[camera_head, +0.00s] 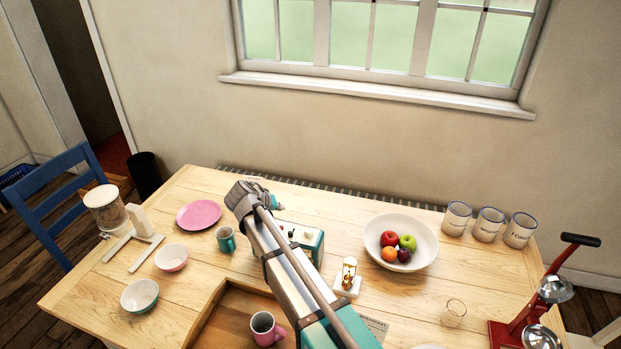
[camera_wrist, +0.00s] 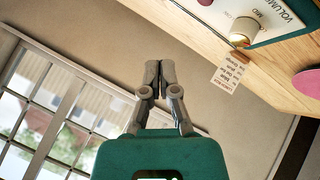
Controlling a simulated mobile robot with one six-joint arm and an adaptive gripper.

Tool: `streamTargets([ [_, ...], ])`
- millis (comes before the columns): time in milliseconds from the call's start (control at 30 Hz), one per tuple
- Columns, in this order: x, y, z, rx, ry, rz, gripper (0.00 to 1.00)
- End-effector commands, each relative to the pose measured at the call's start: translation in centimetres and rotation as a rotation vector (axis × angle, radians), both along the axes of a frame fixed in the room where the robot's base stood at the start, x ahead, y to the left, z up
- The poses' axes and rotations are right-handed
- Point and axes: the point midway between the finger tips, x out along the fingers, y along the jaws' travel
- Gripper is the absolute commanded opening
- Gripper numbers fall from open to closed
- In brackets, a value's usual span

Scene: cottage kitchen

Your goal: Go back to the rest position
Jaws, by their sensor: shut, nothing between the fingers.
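My gripper (camera_wrist: 159,76) is shut and empty in the wrist view, its two grey fingertips together in front of the teal wrist body. It points at bare wall and touches nothing that I can see. In the head view my arm reaches from the lower right across the table (camera_head: 350,205), with its wrist end near the far edge. The gripper's fingers cannot be made out there. A teal box with a pale panel (camera_head: 298,237) stands partly behind my arm. In the wrist view a panel with a knob and the word VOLUME (camera_wrist: 243,24) shows at the top right.
Near my arm are a teal mug (camera_head: 226,239), a pink plate (camera_head: 199,214), a pink mug (camera_head: 266,328), a small hourglass-like item (camera_head: 347,276) and a fruit bowl (camera_head: 420,262). Several canisters (camera_head: 488,224) and a red press (camera_head: 525,318) stand right. A printed tag (camera_wrist: 228,73) hangs at the table edge.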

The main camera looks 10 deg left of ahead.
Motion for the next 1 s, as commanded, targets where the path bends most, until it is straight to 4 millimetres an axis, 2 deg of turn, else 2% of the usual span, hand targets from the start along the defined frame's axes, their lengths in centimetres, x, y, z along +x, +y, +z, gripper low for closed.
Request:
streamTargets([
  [167, 0.0, -0.6, -0.1, 0.001, 0.006, -0.006, 0.00],
  [267, 0.1, -1.8, -0.3, 0.003, 0.021, -0.017, 0.00],
  [367, 0.1, -4.0, -0.6, 0.006, 0.048, -0.039, 0.00],
  [467, 0.1, -7.0, -1.1, 0.013, 0.086, -0.068, 0.00],
  [667, -0.5, -14.1, -2.2, 0.040, 0.183, -0.136, 0.00],
  [1000, -3.3, -25.2, -3.8, 0.116, 0.349, -0.235, 0.00],
])
